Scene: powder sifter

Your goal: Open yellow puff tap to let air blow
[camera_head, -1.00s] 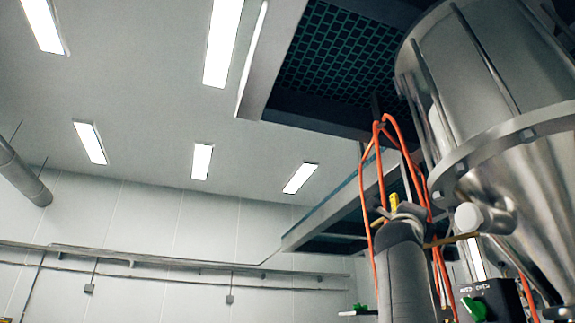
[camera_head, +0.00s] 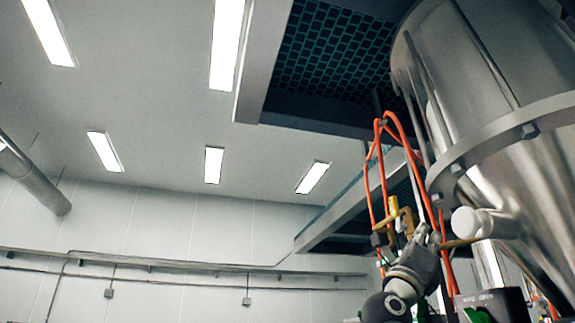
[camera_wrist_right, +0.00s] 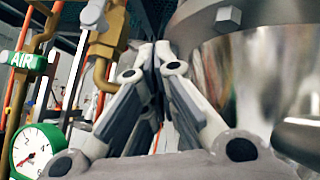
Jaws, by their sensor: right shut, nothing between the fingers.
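The yellow tap (camera_head: 393,206) is small and upright in the head view, on brass pipework beside orange hoses. Part of that brass pipework (camera_wrist_right: 103,70) shows at the upper left of the right wrist view. My right gripper (camera_head: 430,234) is just right of and below the tap, apart from the handle as far as I can see. In the right wrist view its fingers (camera_wrist_right: 152,50) are shut and empty, pointing up between the brass pipe and the steel vessel. The tap's exact handle position is hard to tell. My left gripper is in neither view.
A large steel cone vessel (camera_head: 505,150) with a flange fills the right side, close to my right gripper. Orange hoses (camera_head: 384,160) hang behind the tap. A green AIR label (camera_wrist_right: 28,61) and a pressure gauge (camera_wrist_right: 38,150) are at left in the wrist view.

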